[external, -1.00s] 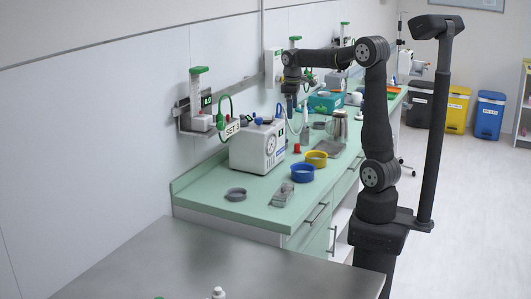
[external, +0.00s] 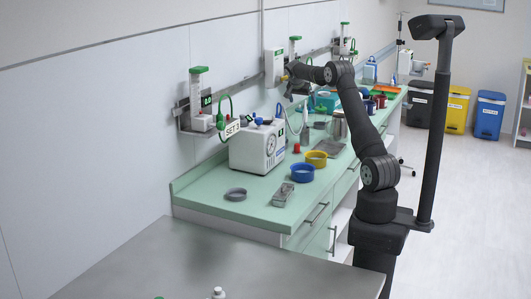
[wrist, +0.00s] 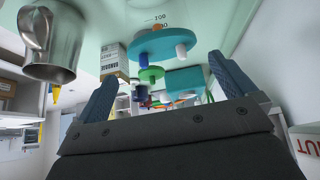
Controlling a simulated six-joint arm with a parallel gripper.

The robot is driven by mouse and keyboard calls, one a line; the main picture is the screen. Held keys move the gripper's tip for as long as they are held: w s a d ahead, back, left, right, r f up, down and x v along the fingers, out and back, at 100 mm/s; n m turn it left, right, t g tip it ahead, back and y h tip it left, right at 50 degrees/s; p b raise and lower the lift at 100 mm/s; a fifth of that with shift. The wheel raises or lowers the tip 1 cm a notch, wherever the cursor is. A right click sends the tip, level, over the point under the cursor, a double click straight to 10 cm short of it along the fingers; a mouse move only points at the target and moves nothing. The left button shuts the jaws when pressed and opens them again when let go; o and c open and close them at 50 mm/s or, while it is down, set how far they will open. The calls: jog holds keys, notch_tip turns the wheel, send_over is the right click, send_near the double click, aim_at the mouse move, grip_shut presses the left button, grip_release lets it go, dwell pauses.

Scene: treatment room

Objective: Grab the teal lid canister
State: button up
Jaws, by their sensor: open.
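The wrist view looks upside down. A teal round lid (wrist: 150,43) with white spouts shows there ahead of my gripper (wrist: 163,70), with scale marks just above it in the picture. The clear body is hard to make out against the pale green counter. My gripper's two fingers are spread wide, with nothing between them. The lid lies beyond the fingertips, roughly between their lines, apart from both. In the external view my gripper (external: 297,88) is over the far part of the counter, near the wall. I cannot clearly make out the canister there.
A metal jug (wrist: 55,42) and a labelled box (wrist: 114,60) are left of the lid in the wrist view. A smaller green disc (wrist: 151,74) shows behind it.

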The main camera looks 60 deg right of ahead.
jog(key=x, duration=0.7)
jog(key=shift+w+d+f, duration=0.1)
jog(key=shift+d+f, duration=0.05)
jog(key=shift+d, duration=0.05)
jog(key=c, duration=0.9)
jog(key=shift+c, duration=0.8)
